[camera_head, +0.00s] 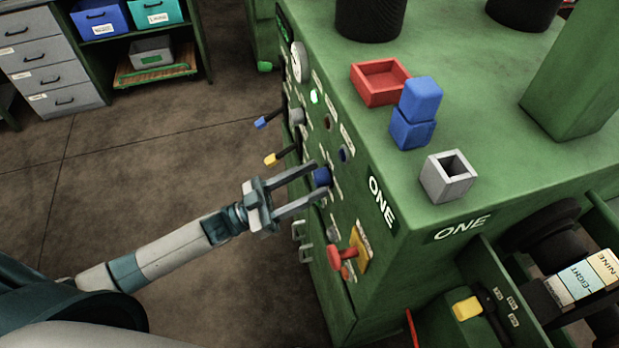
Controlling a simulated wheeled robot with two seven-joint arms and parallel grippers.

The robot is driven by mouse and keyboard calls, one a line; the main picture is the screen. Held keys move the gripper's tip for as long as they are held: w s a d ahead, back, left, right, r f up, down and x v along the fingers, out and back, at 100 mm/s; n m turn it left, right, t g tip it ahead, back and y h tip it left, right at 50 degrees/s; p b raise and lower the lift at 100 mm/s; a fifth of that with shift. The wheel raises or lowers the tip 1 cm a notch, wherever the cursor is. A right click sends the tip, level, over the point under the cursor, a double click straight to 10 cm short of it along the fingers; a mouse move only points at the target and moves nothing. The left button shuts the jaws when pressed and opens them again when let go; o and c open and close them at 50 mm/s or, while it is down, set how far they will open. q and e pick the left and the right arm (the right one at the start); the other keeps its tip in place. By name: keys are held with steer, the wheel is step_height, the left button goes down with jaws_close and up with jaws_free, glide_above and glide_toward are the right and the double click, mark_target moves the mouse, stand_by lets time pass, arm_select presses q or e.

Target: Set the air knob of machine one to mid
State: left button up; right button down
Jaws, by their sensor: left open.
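Machine one (385,270) is the green cabinet with "ONE" labels, in the middle and right of the head view. Its front panel faces left and carries several knobs, levers and lamps. My right gripper is not in view.
Blue-tipped (261,122) and yellow-tipped (271,159) levers stick out above the gripper. A red knob (336,256) sits below it. On top of the machine are a red tray (378,84), stacked blue blocks (413,128) and a grey hollow block (448,182). The floor at left is clear.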

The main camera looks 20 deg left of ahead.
arm_select(q)
steer(key=shift+w+d, duration=0.1)
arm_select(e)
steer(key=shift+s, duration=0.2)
arm_select(q)
steer(key=c, duration=1)
steer(key=shift+c, duration=0.2)
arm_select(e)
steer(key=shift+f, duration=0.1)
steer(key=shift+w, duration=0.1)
